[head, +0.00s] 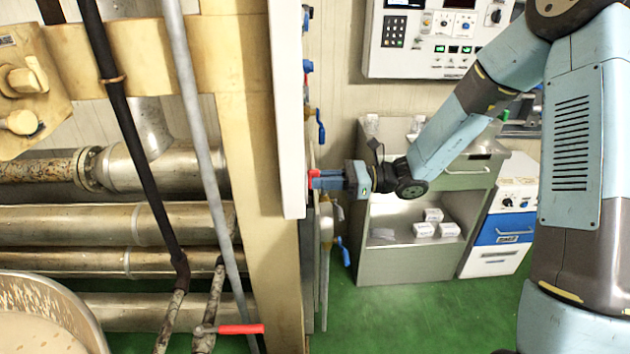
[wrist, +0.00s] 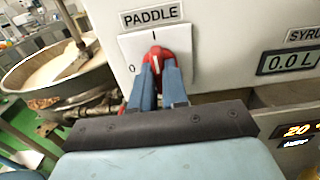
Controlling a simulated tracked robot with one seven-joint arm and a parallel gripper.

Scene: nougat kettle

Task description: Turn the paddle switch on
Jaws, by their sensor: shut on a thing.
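The paddle switch is a red rotary knob (wrist: 156,60) with a white pointer line, on a white plate (wrist: 140,43) under a "PADDLE" label (wrist: 151,15). The plate has "I" at the top and "0" at the lower left. The pointer looks roughly upright, but I cannot tell its exact angle. My gripper (wrist: 160,76) is shut on the knob, one blue finger on each side. In the head view my gripper (head: 316,180) meets the red knob at the edge of the white panel (head: 288,110), seen edge-on; the panel's face is hidden there.
A kettle (wrist: 38,72) with pale contents stands left in the wrist view. A "0.0 L" display (wrist: 292,60) is right of the switch. Blue-handled valves (head: 320,125) lie close to my gripper. A grey cabinet (head: 405,265) stands behind; green floor is clear in front of it.

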